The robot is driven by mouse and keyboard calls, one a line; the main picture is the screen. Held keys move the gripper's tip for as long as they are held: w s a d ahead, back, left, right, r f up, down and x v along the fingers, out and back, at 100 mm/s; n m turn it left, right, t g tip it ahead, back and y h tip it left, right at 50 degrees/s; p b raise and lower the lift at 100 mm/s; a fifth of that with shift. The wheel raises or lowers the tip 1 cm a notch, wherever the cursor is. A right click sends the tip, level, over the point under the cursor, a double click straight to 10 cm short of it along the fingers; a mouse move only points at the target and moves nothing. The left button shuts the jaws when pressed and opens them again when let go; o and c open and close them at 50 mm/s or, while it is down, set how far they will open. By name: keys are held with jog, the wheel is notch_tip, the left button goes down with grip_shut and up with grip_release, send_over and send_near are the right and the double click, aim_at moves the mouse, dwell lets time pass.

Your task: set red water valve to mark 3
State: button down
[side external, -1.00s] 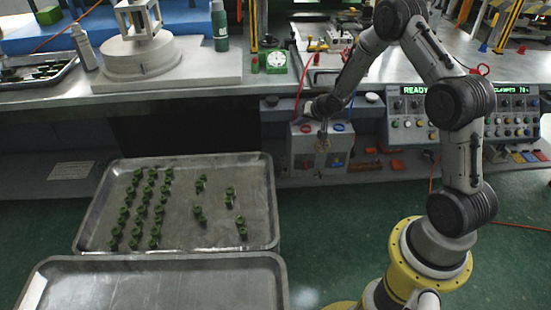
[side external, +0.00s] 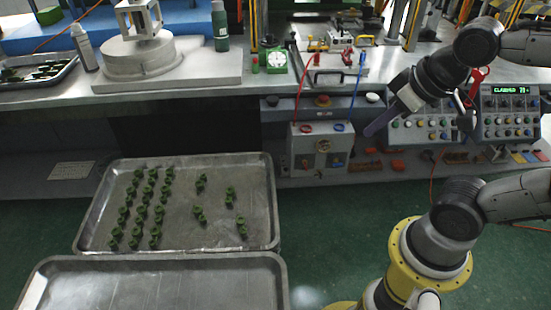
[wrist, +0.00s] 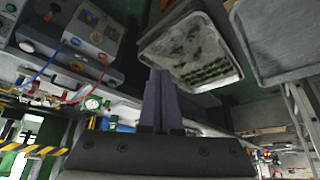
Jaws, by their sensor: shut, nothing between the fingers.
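A grey valve box (side external: 322,160) stands on the low shelf below the bench. Its top has a red valve disc (side external: 306,128) on the left, a blue disc (side external: 340,127) on the right and a small brass-coloured fitting (side external: 323,145) on its front. The marks are too small to read. The box also shows in the wrist view (wrist: 90,22), upper left, with the red disc (wrist: 102,57) and blue disc (wrist: 75,41). My gripper (side external: 369,132) has its purple fingers shut and empty, to the right of the box and apart from it. In the wrist view the fingers (wrist: 159,72) lie together.
A red hose and a blue hose (side external: 356,80) run from the bench down towards the box. Control panels (side external: 510,115) with many knobs stand right of my gripper. A metal tray (side external: 215,235) with green parts lies front left, with a second tray (side external: 160,290) nearer.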

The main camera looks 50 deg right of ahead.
aim_at(306, 168)
jog(key=c, duration=1.4)
grip_release()
jog(key=s, duration=0.1)
jog(key=s+a, duration=0.1)
jog(key=shift+s+f+n, duration=0.15)
jog(key=shift+s+n, duration=0.2)
jog(key=shift+n, duration=0.05)
jog(key=o, duration=0.3)
jog(key=shift+s+r, duration=0.1)
jog(key=shift+r, duration=0.15)
jog(key=shift+o, duration=0.8)
notch_tip(306, 168, up, 4)
jog(key=shift+r, duration=0.2)
jog(key=w+r+m+t, duration=0.15)
jog(key=w+t, duration=0.55)
jog(key=w, duration=1.4)
jog(key=w+d+f+m+h, duration=0.2)
jog(key=d+m+h, duration=0.2)
jog(key=d+h, duration=0.95)
notch_tip(306, 168, down, 54)
jog(key=d+y, duration=0.1)
jog(key=d, duration=0.2)
jog(key=shift+m, duration=0.25)
jog(key=x, duration=1.3)
jog(key=shift+w+f, duration=0.2)
jog(key=shift+f, duration=0.05)
